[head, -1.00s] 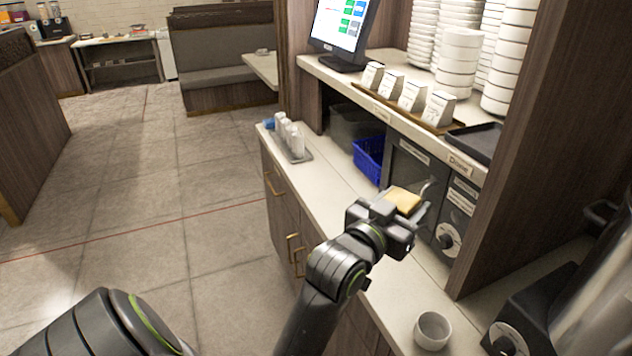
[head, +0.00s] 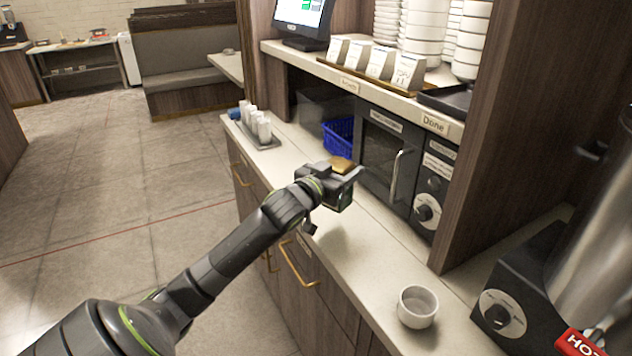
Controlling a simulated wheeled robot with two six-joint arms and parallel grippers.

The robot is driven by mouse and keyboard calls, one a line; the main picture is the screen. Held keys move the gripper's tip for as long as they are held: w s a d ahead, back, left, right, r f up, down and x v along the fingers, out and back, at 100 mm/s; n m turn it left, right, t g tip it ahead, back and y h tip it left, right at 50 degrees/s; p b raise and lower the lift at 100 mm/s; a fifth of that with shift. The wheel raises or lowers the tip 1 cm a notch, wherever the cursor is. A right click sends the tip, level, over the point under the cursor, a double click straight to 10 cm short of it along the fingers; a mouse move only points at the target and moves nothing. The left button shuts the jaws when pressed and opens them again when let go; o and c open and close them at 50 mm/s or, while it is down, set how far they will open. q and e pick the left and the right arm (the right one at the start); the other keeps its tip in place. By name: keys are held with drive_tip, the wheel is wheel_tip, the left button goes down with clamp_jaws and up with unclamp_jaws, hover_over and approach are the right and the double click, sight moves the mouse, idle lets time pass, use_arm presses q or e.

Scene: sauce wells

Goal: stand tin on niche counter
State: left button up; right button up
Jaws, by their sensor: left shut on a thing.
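My left gripper (head: 346,172) is shut on the tin, a small thing with a tan top (head: 342,163). Most of the tin is hidden behind the gripper. The gripper is over the light niche counter (head: 345,240), in front of the dark oven with its vertical handle. I cannot tell whether the tin touches the counter. My right gripper is not in view.
A blue basket (head: 338,135) stands left of the oven (head: 385,160). A tray of white bottles (head: 259,128) is at the counter's far end. A white bowl (head: 417,306) stands at the near end. Bare counter lies between gripper and bowl.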

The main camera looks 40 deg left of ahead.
use_arm(q)
wheel_tip(320, 180, down, 8)
drive_tip(key=shift+r, duration=0.25)
drive_tip(key=shift+f, duration=0.1)
drive_tip(key=o, duration=1.1)
drive_tip(key=shift+c, duration=0.2)
drive_tip(key=s, duration=1.2)
